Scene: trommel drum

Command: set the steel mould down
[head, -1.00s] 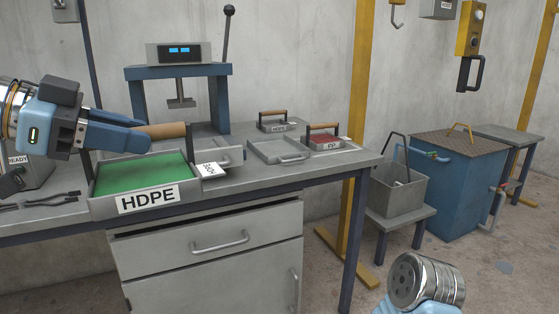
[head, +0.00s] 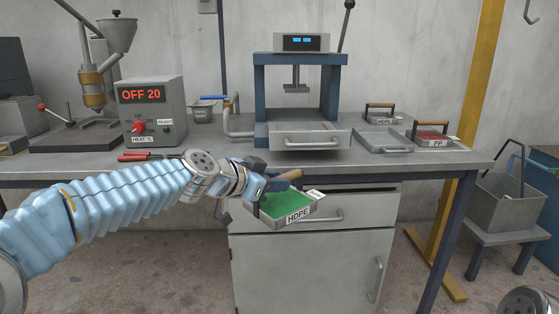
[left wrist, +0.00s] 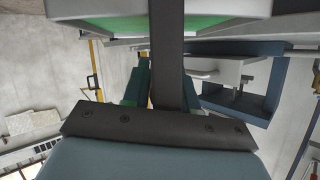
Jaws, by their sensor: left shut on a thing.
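The steel mould (head: 298,216) is a shallow grey tray marked HDPE with a green fill, a wooden-gripped handle and a small white tag. In the head view it hangs in front of the workbench's front edge, before the drawer, roughly level. My left gripper (head: 277,183) is shut on its handle. In the left wrist view, a dark handle upright runs between the fingers (left wrist: 166,88), and the mould's wall and green fill (left wrist: 205,24) show at the top. The mould's underside is hidden. My right gripper is out of view; only part of my right arm shows at bottom right.
The workbench (head: 225,170) carries a press (head: 300,60) with a grey tray (head: 310,141) at its foot. Right of it are an empty tray (head: 383,149), a PP mould (head: 436,141) and another HDPE mould (head: 382,121). A control box (head: 152,110) stands left. Bench between box and press is partly clear.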

